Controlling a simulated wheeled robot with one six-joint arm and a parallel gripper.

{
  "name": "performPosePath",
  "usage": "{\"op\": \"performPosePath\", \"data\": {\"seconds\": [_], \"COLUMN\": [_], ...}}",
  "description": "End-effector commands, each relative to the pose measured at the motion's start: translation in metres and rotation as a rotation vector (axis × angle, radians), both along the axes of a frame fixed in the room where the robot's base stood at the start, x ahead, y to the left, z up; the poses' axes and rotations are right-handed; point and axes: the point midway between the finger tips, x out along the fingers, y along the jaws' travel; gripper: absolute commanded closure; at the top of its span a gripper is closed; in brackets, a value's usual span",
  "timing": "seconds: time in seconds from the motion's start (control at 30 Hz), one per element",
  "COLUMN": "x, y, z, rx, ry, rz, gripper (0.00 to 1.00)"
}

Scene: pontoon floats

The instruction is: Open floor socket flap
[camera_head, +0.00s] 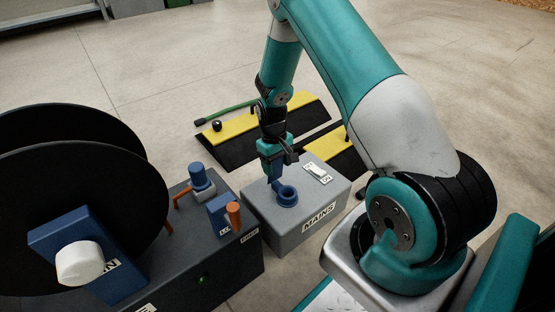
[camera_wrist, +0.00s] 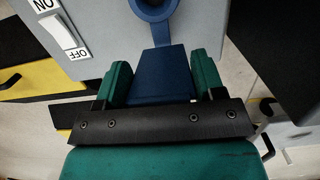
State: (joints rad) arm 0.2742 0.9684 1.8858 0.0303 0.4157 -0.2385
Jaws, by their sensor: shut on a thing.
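A grey box marked MAINS (camera_head: 300,225) stands on the floor in the middle of the head view. On its top is a blue round socket (camera_head: 287,196) with its ring-shaped opening showing; the ring also shows at the top of the wrist view (camera_wrist: 155,10). A blue flap (camera_wrist: 160,68) is at the ring's edge, between the two green fingers of my gripper (camera_head: 272,172). My gripper points down from above and is shut on the flap. In the head view the flap looks raised beside the ring, but its exact angle is hard to tell.
An ON/OFF switch (camera_head: 318,173) is on the same box top, close to my gripper. A dark unit with a large black reel (camera_head: 85,205) and blue parts stands at left. Black-and-yellow ramps (camera_head: 235,140) lie behind the box. Floor is clear further back.

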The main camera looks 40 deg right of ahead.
Motion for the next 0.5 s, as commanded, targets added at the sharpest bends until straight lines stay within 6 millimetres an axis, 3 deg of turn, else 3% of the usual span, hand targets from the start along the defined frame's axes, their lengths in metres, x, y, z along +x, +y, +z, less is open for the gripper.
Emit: {"op": "performPosePath", "data": {"seconds": [0.23,0.27,0.3,0.37,0.5], "x": [0.0052,0.0052,0.0050,0.0043,0.0033], "y": [-0.0004,-0.0004,-0.0004,-0.0004,-0.0005], "z": [0.0018,0.0018,0.0019,0.0016,0.0012], "rx": [-0.004,-0.004,-0.004,-0.003,-0.003], "ry": [-0.016,-0.017,-0.016,-0.014,-0.011], "rz": [0.001,0.001,0.001,0.001,0.000], "gripper": [0.80,0.31,0.22,0.11,0.11]}}
